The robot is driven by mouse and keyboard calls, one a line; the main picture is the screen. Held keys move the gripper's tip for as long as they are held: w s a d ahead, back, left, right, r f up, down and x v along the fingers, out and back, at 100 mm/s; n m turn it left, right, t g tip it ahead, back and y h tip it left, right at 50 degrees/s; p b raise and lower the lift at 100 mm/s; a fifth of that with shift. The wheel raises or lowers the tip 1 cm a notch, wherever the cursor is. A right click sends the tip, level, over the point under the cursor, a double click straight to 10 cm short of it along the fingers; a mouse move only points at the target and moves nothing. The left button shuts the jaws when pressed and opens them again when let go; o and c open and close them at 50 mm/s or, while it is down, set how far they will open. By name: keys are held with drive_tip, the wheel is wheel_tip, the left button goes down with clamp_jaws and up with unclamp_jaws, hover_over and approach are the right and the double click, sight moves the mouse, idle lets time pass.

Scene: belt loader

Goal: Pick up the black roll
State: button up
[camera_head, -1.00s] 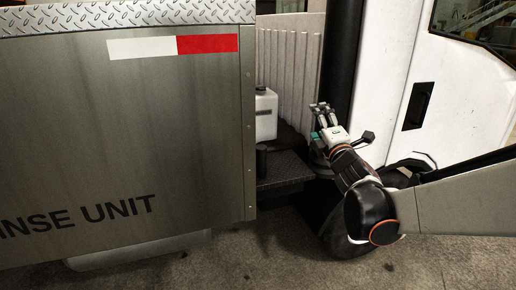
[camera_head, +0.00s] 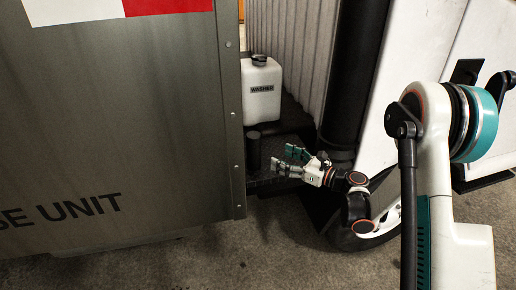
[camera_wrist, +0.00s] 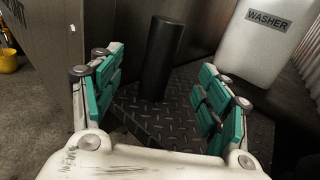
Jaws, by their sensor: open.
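The black roll (camera_wrist: 160,60) stands upright on a dark diamond-plate step (camera_wrist: 165,120) in the wrist view. In the head view the roll (camera_head: 253,151) stands close to the right edge of the grey metal unit, below the washer jug. My gripper (camera_head: 287,160) is to the right of the roll, pointing left toward it. In the wrist view my gripper (camera_wrist: 160,90) is open, with teal pads on both sides. The roll appears between the fingers but beyond them, with nothing held.
A white washer jug (camera_head: 262,88) stands behind the roll, also close behind the right finger in the wrist view (camera_wrist: 262,45). The grey rinse unit (camera_head: 110,130) blocks the left side. A thick black pipe (camera_head: 353,75) rises at the right.

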sight(260, 146)
drive_tip(key=b+x, duration=0.1)
drive_tip(key=x, duration=0.7)
drive_tip(key=shift+w+r+b+x, duration=0.15)
drive_tip(key=shift+b+x, duration=0.45)
drive_tip(key=shift+x, duration=0.8)
drive_tip(key=shift+w+r+b+x, duration=0.1)
drive_tip(key=shift+b+x, duration=0.5)
drive_tip(key=shift+x, duration=0.75)
drive_tip(key=shift+d, duration=0.2)
drive_tip(key=c, duration=1.4)
